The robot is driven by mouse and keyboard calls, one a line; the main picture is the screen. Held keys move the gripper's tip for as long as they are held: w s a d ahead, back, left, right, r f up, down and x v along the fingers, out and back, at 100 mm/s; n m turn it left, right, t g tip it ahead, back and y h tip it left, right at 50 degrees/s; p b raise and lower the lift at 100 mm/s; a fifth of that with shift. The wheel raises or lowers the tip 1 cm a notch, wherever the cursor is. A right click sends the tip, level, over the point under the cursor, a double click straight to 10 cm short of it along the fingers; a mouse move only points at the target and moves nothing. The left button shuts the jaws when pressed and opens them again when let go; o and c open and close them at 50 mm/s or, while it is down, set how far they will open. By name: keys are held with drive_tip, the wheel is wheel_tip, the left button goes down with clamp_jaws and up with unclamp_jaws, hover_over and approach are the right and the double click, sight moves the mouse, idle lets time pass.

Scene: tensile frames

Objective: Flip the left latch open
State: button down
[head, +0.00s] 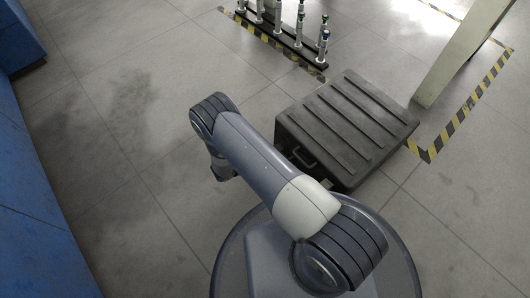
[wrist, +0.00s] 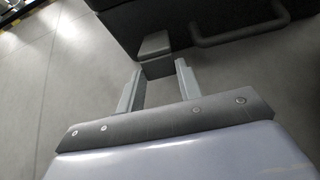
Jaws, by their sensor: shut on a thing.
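A dark grey ribbed case (head: 345,125) stands on the floor right of my arm in the head view. In the wrist view its front wall (wrist: 120,22) fills the top, with a small grey latch (wrist: 154,45) left of the carrying handle (wrist: 240,35). My gripper (wrist: 160,70) is at this latch, shut on its lower part, with one finger on each side. In the head view the latch is hidden behind my arm, and only a dark end of the gripper (head: 223,172) shows.
A rack of several upright cylinders (head: 285,30) stands behind the case. A pale pillar (head: 462,55) rises at the right inside black-yellow floor tape (head: 460,115). Blue cabinets (head: 30,215) line the left edge. The floor between them and my arm is clear.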

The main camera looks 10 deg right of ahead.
drive_tip(key=shift+a+f+h, duration=0.1)
drive_tip(key=shift+f+h, duration=0.2)
drive_tip(key=shift+f, duration=0.1)
drive_tip(key=c, duration=1)
unclamp_jaws()
drive_tip(key=shift+o, duration=0.2)
drive_tip(key=shift+s, duration=0.1)
drive_tip(key=p+v, duration=0.3)
drive_tip(key=v, duration=0.7)
drive_tip(key=shift+s+a, duration=0.3)
